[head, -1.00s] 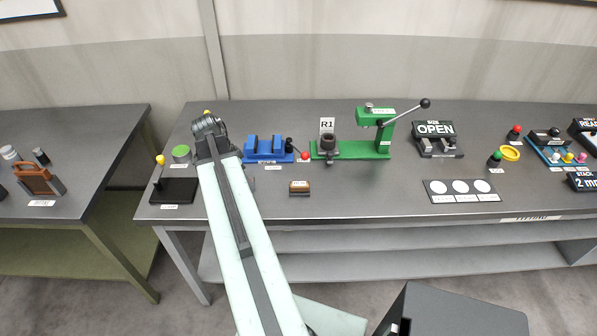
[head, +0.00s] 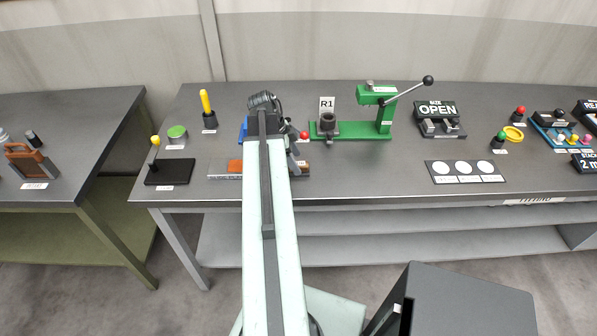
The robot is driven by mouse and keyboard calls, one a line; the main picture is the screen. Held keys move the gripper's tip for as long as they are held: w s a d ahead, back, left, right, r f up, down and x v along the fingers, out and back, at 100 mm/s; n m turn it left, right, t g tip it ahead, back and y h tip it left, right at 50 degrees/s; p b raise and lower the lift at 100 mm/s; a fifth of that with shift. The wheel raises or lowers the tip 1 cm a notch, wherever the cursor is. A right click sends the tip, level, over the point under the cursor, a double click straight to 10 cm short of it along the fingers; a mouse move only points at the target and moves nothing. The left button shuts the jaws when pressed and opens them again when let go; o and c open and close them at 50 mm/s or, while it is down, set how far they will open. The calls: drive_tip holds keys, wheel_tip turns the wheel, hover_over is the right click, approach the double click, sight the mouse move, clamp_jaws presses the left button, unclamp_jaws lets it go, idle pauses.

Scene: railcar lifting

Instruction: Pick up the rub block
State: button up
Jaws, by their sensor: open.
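A small brown block (head: 304,167), which I take to be the rub block, shows only in part just right of my arm on the bench. My arm and gripper cover most of it. My gripper (head: 294,161) is open, and its dark parts show beside the arm, close to the block. The arm hides the rest of the gripper, so I cannot tell whether it touches the block.
An orange-brown piece on a pale strip (head: 224,176) lies left of my arm. A blue fixture (head: 243,130) is mostly hidden. A green press (head: 350,130) stands behind right; a black pad (head: 170,172) lies left. Bench is clear right of the block.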

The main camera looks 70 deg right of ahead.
sight(298, 163)
drive_tip(key=b+x, duration=0.1)
drive_tip(key=x, duration=0.2)
drive_tip(key=shift+w+f+b, duration=0.1)
drive_tip(key=shift+b, duration=0.3)
clamp_jaws()
wheel_tip(298, 163, up, 11)
drive_tip(key=p, duration=1)
drive_tip(key=shift+f+p, duration=0.15)
drive_tip(key=shift+p, duration=0.2)
drive_tip(key=shift+f, duration=0.1)
